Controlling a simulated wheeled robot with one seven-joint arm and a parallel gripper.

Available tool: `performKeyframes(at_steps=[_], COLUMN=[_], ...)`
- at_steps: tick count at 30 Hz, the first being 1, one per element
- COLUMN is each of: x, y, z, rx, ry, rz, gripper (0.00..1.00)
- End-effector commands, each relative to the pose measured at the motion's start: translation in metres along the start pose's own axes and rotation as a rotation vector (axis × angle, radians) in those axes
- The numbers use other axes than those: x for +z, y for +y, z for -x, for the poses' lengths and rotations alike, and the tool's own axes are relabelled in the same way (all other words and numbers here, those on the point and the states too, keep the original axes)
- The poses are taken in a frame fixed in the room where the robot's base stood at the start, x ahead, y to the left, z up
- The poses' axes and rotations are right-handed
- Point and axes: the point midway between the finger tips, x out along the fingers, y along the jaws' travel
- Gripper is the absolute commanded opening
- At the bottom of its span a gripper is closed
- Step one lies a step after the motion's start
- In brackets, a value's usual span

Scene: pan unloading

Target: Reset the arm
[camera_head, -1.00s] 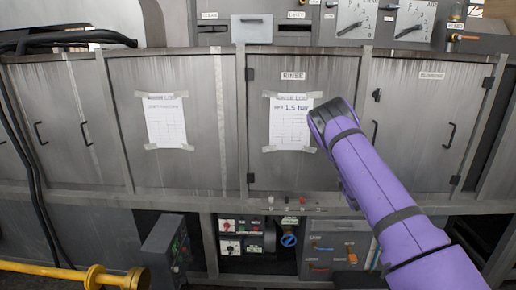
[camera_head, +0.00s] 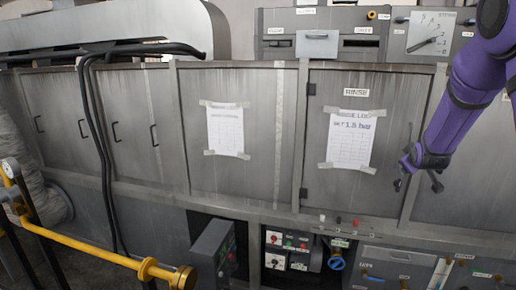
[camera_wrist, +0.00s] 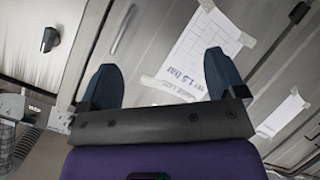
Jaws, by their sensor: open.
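My purple arm comes in from the right edge of the head view. My gripper (camera_head: 422,178) hangs in front of the right part of the RINSE cabinet door (camera_head: 333,200), its fingers apart and nothing between them. In the wrist view my gripper (camera_wrist: 160,88) shows two dark blue fingertips spread wide with empty space between. Beyond them is the taped RINSE log sheet (camera_wrist: 203,48) on the grey door, with "1.5 bar" written on it. I cannot tell the exact gap between the fingers and the door.
A yellow rail (camera_head: 95,256) crosses the lower left. Black hoses (camera_head: 98,150) hang down the left panels. A grey control box (camera_head: 213,252) stands out low in the middle. A second log sheet (camera_head: 226,130) is taped left of RINSE. A dial (camera_head: 430,36) sits above the panels.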

Motion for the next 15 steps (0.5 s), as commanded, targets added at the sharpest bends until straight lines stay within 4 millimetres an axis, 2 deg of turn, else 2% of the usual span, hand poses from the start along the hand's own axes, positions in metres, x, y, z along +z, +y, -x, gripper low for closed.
performKeyframes(at_steps=[1,6,15], x=[-0.008,-0.024,-0.037], y=[0.003,0.001,-0.012], z=[0.018,0.076,0.185], rx=[-0.023,-0.116,-0.275], ry=[-0.006,-0.044,-0.124], rz=[-0.038,-0.151,-0.308], gripper=[0.89,0.89,0.89])
